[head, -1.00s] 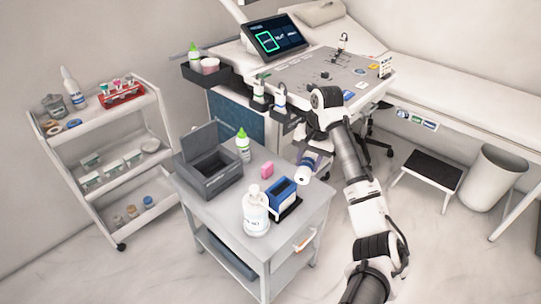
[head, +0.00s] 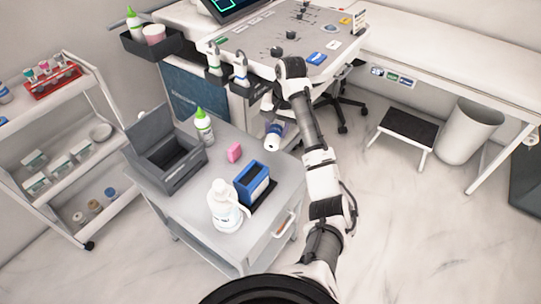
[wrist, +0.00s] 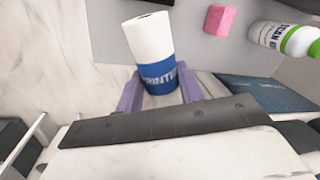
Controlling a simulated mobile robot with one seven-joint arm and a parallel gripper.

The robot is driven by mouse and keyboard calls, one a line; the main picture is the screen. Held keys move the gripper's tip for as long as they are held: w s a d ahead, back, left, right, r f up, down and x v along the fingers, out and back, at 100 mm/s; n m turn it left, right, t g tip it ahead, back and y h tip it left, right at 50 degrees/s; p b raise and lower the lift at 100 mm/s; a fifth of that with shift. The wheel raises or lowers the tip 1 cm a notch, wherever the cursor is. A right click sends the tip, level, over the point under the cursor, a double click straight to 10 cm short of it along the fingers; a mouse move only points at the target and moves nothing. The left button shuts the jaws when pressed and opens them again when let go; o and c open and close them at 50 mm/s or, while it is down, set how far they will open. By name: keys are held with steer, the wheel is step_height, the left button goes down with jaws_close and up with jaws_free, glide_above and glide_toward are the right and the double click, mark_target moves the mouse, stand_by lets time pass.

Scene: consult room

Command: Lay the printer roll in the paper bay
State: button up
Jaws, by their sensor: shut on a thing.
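The printer roll (head: 272,138), white with a blue printed band, hangs in my gripper near the back right edge of the grey cart. In the wrist view, the roll (wrist: 153,52) sits between the two purple fingers of my gripper (wrist: 160,88), which are shut on its blue band. Its white end sticks out beyond the fingers. A dark grey box (head: 180,178) with its lid raised stands at the cart's left; its dark open hollow looks like the paper bay. The roll is well to the right of this box and apart from it.
On the cart (head: 205,247) stand a green-capped bottle (head: 204,128), a pink block (head: 234,152), a blue holder (head: 252,182) and a white pump bottle (head: 224,206). The bottle and pink block lie between roll and box. The ultrasound console (head: 290,45) rises behind.

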glide_above(274, 161)
steer(key=f, duration=0.7)
steer(key=shift+s+d+f, duration=0.1)
steer(key=shift+d, duration=0.2)
steer(key=shift+f, duration=2.45)
steer(key=o, duration=1.1)
steer(key=shift+f, duration=0.1)
steer(key=shift+o, duration=0.2)
step_height(274, 161, up, 12)
steer(key=d+p, duration=0.1)
steer(key=shift+s+d, duration=0.2)
steer(key=shift+d, duration=0.2)
